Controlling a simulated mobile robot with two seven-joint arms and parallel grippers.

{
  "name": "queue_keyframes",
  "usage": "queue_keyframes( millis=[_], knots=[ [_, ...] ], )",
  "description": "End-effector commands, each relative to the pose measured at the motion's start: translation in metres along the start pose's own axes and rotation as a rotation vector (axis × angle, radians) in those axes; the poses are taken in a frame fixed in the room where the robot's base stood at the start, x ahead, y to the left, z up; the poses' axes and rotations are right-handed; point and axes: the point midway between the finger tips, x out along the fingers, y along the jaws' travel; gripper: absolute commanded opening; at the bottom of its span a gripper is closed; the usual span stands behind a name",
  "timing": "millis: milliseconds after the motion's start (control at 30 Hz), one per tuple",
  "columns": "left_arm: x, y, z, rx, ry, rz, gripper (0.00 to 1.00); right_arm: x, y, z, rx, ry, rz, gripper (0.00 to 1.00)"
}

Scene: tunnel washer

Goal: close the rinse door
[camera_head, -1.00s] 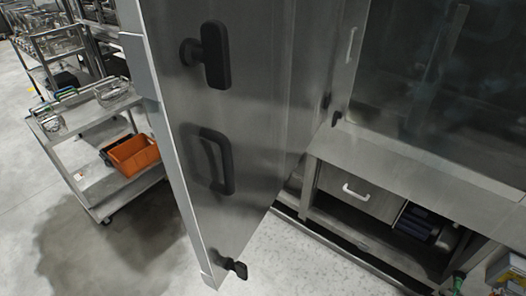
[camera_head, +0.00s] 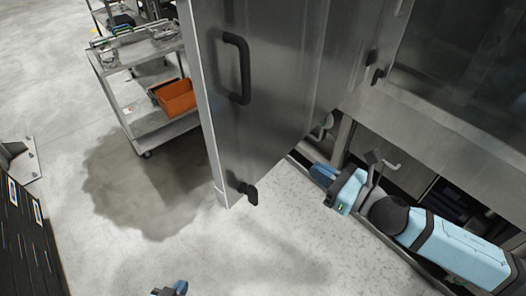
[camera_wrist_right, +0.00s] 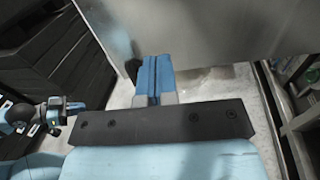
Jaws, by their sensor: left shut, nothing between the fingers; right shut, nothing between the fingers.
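The rinse door (camera_head: 275,100) is a tall steel panel that stands open, swung out from the machine. It has a black handle (camera_head: 237,68) and a black latch (camera_head: 246,191) near its bottom corner. My right gripper (camera_head: 322,174), with blue fingertips, is shut and empty, low to the right of the door's lower edge. In the right wrist view its fingers (camera_wrist_right: 153,80) are together below the steel panel (camera_wrist_right: 200,35); whether they touch it I cannot tell. My left gripper (camera_head: 172,289) is shut and empty at the bottom edge, away from the door.
A steel cart (camera_head: 125,85) with an orange bin (camera_head: 176,97) stands left behind the door. A dark cabinet (camera_head: 25,240) is at the lower left. The machine front and counter (camera_head: 440,125) are at the right.

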Motion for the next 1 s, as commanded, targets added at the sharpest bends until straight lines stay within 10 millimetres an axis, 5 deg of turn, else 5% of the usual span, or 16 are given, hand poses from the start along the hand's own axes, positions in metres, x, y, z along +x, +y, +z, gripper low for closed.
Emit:
queue_keyframes(
  millis=[167, 700, 1000],
  knots=[
    [-0.002, -0.004, -0.011, 0.006, 0.009, -0.004, 0.00, 0.016, -0.001, 0.004, -0.023, -0.002, 0.002, 0.00],
    [-0.019, -0.004, -0.032, 0.008, 0.008, -0.008, 0.00, 0.121, 0.000, 0.003, -0.016, 0.000, 0.002, 0.00],
    [-0.020, -0.007, -0.031, 0.006, 0.004, -0.014, 0.00, 0.139, 0.000, 0.000, -0.017, 0.001, 0.002, 0.00]
  ],
)
